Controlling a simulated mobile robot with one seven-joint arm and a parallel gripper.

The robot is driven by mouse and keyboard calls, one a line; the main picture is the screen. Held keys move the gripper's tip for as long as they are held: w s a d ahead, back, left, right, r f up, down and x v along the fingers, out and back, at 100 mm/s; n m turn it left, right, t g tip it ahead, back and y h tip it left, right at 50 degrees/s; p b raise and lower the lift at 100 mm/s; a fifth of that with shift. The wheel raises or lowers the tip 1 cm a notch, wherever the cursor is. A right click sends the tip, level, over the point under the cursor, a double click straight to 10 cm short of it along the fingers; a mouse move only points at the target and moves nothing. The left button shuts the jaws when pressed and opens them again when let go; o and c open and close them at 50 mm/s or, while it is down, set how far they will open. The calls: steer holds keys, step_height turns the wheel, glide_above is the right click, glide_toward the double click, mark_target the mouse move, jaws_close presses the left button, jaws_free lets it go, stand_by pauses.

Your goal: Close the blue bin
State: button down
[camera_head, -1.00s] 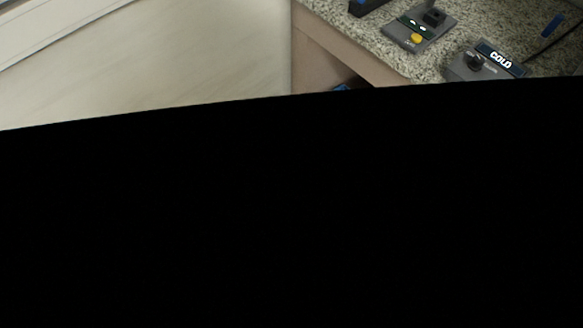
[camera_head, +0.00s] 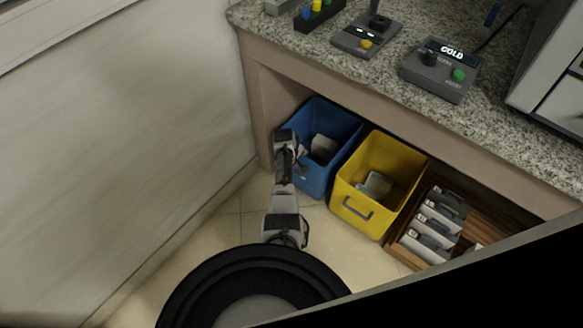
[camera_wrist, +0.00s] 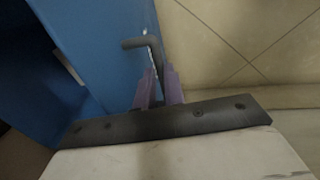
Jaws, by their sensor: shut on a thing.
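The blue bin (camera_head: 316,180) is an open-topped box at the left end of the row under the counter. It sticks out in front of the counter, and a grey item (camera_head: 323,149) lies inside it. My gripper (camera_head: 300,152) is low at the bin's front left side in the head view. In the wrist view, the purple fingers of my gripper (camera_wrist: 158,88) are shut on the dark bar handle (camera_wrist: 146,43) on the bin's blue wall (camera_wrist: 100,38). The lower end of the handle is hidden between the fingers.
A yellow bin (camera_head: 353,207) with a grey handle stands right of the blue one. A wooden tray (camera_head: 408,254) of grey items is farther right. The granite counter (camera_head: 400,110) holds control boxes. A pale wall (camera_head: 130,150) is at left; tiled floor (camera_head: 235,220) lies between.

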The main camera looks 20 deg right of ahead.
steer(key=c, duration=1.5)
jaws_free()
steer(key=shift+w+d+r, duration=0.1)
steer(key=shift+w+d, duration=0.1)
steer(key=shift+d, duration=0.1)
steer(key=shift+a, duration=0.1)
steer(key=shift+s, duration=0.1)
steer(key=r+p, duration=0.1)
steer(key=r, duration=0.3)
steer(key=s+a+r+p, duration=0.1)
steer(key=r, duration=0.4)
steer(key=a+r+p, duration=0.1)
steer(key=r+p, duration=0.1)
steer(key=r, duration=0.2)
steer(key=shift+s+a+r, duration=0.1)
steer(key=shift+s+r, duration=0.1)
steer(key=shift+s, duration=0.1)
steer(key=shift+w, duration=0.1)
